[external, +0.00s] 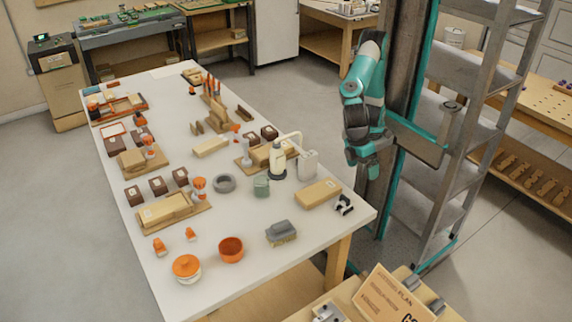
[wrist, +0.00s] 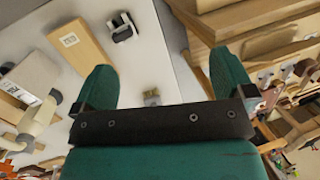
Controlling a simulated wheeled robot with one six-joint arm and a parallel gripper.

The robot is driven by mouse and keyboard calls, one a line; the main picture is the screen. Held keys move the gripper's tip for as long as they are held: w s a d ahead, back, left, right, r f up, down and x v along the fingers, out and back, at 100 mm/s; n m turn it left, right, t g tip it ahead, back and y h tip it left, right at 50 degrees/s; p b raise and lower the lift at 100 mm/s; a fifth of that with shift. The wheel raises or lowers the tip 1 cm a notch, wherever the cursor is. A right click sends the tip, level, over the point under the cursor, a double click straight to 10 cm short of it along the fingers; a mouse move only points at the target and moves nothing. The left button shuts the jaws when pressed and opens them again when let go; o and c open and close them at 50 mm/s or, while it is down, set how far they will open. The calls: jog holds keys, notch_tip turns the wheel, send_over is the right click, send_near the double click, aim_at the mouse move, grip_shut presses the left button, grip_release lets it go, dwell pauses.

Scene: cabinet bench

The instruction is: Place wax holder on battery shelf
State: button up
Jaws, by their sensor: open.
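I cannot tell for sure which object is the wax holder; no readable label marks it. Candidates on the white table (external: 235,190) include a lidded orange-and-white pot (external: 187,268), an orange bowl (external: 231,249) and a pale green container (external: 261,186). No shelf is readably marked as the battery shelf. My gripper (external: 362,168) hangs empty to the right of the table's near right part, above floor level. In the wrist view its two green fingers (wrist: 162,78) are spread wide with nothing between them that they touch.
A labelled wooden block (external: 318,194), also in the wrist view (wrist: 78,46), lies near the table's right edge by a black-and-white item (external: 344,204). A grey block (external: 282,233) sits near the front. A metal rack (external: 462,150) stands right of my arm. Several other items crowd the table.

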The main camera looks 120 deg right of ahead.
jog(key=s+d+f+n+t+y, duration=0.1)
jog(key=s+d+n, duration=0.7)
jog(key=s+d, duration=0.4)
jog(key=shift+s+f+y, duration=0.2)
jog(key=shift+s+y, duration=0.1)
jog(key=shift+s, duration=0.8)
